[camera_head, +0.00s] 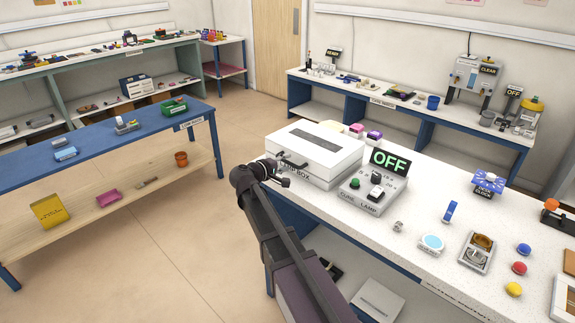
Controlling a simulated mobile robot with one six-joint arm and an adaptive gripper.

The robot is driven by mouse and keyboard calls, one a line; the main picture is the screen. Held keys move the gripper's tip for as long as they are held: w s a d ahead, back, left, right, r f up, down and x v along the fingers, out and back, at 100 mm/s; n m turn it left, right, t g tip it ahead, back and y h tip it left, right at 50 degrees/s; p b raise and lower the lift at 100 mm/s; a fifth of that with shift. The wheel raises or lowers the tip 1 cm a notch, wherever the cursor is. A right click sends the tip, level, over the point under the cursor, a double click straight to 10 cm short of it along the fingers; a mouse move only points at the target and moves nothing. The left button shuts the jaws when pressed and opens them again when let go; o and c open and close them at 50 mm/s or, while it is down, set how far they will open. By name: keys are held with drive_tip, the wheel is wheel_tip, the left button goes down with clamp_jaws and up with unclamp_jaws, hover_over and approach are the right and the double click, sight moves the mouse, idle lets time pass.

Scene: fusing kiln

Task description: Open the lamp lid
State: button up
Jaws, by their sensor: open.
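The lamp box (320,178) is a white box at the left end of the white speckled bench. Its lid (338,154) looks closed and has a dark grey rectangular panel on top. A dark bar handle (291,161) sits at the lid's front left side. My gripper (284,179) is open at the box's front left corner, just below the handle in the picture. I cannot tell whether it touches the box. My arm hides part of the bench's front edge.
A blue-topped bench (100,140) stands left across open floor (170,240).

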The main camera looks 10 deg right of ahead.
drive_tip(key=shift+w+d+f, duration=0.15)
drive_tip(key=shift+w+d, duration=0.2)
drive_tip(key=shift+d, duration=0.2)
clamp_jaws()
drive_tip(key=shift+d+r, duration=0.1)
drive_tip(key=shift+r, duration=0.1)
